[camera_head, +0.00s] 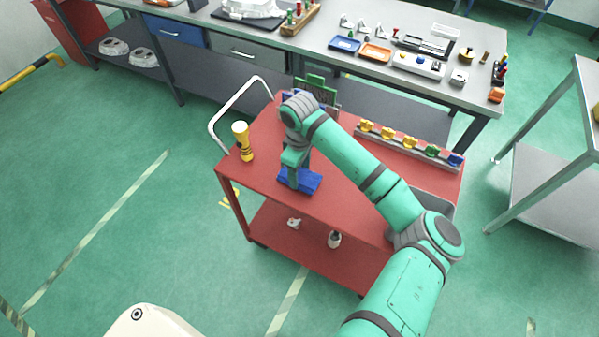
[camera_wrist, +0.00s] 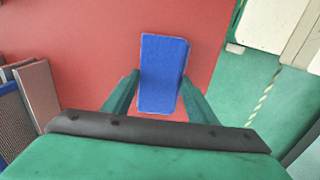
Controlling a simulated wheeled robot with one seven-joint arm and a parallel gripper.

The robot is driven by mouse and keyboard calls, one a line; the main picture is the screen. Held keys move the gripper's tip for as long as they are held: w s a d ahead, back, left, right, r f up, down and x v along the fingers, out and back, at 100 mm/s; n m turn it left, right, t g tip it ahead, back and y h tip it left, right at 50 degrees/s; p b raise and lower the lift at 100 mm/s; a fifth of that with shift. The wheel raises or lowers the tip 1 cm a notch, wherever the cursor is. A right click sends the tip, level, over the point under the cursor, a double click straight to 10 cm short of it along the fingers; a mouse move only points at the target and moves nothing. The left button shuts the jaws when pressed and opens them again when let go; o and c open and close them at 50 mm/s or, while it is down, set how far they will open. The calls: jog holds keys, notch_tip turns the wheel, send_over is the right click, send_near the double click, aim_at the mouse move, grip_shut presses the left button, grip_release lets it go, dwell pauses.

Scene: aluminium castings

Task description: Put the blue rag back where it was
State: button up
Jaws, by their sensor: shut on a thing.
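The blue rag (camera_head: 312,183) is a flat blue rectangle at the front edge of the red cart's top, left of the middle. In the wrist view the rag (camera_wrist: 162,72) lies between my two green fingers, with the red surface around it. My gripper (camera_head: 296,185) points down at the rag in the head view. In the wrist view my gripper (camera_wrist: 158,100) is shut on the rag, one finger at each long side. I cannot tell whether the rag touches the cart top. The red cart (camera_head: 262,150) has a lower shelf.
A yellow flashlight-like object (camera_head: 242,142) stands at the cart's left end. A rack of coloured pieces (camera_head: 410,145) lies along the back right edge, with a grey bin (camera_head: 432,205) at the right. A green-and-dark item (camera_head: 322,88) stands behind my arm. A workbench (camera_head: 300,45) is behind.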

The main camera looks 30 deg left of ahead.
aim_at(299, 175)
jog(key=shift+f, duration=0.25)
jog(key=o, duration=1.3)
jog(key=shift+r, duration=0.1)
notch_tip(299, 175, up, 12)
